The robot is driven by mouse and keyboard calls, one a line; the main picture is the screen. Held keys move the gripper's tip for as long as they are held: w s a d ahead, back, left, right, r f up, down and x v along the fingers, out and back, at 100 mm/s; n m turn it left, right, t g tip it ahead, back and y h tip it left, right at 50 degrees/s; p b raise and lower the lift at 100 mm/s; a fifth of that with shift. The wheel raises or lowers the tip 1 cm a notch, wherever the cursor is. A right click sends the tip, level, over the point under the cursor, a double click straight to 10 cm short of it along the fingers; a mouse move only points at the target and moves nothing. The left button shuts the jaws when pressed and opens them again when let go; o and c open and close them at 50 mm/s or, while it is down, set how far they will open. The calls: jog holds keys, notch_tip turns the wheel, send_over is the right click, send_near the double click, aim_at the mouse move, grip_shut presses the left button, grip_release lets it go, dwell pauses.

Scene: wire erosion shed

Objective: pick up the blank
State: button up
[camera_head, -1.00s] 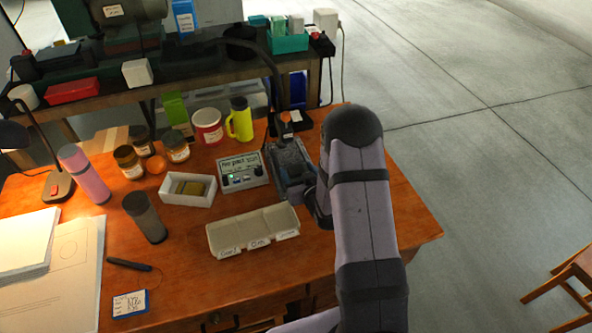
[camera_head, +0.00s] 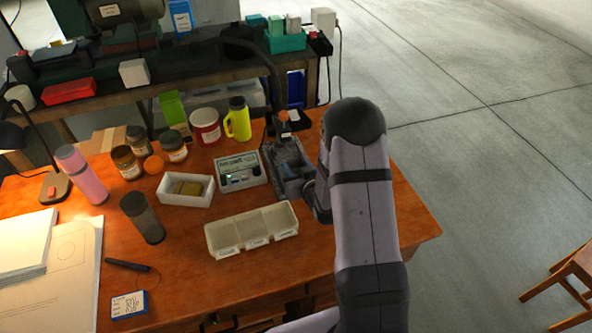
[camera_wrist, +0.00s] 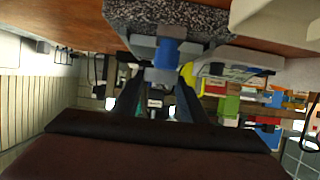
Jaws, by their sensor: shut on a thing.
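In the wrist view my gripper (camera_wrist: 158,82) has its two dark fingers on either side of a small grey piece (camera_wrist: 160,75), which appears to be the blank. The fingers are shut on it. In the head view my arm hides the fingertips and the blank. My wrist is at the right side of the small grey-blue machine (camera_head: 291,172) on the wooden table.
Left of the machine stands a control box (camera_head: 241,173). A white tray (camera_head: 171,198) holds a brownish block. A three-compartment bin (camera_head: 250,229) stands in front. The table's right front corner (camera_head: 420,232) is bare.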

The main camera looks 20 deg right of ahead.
aim_at(296, 167)
jog(key=shift+r+b, duration=0.3)
jog(key=shift+r, duration=3.7)
jog(key=shift+r, duration=0.1)
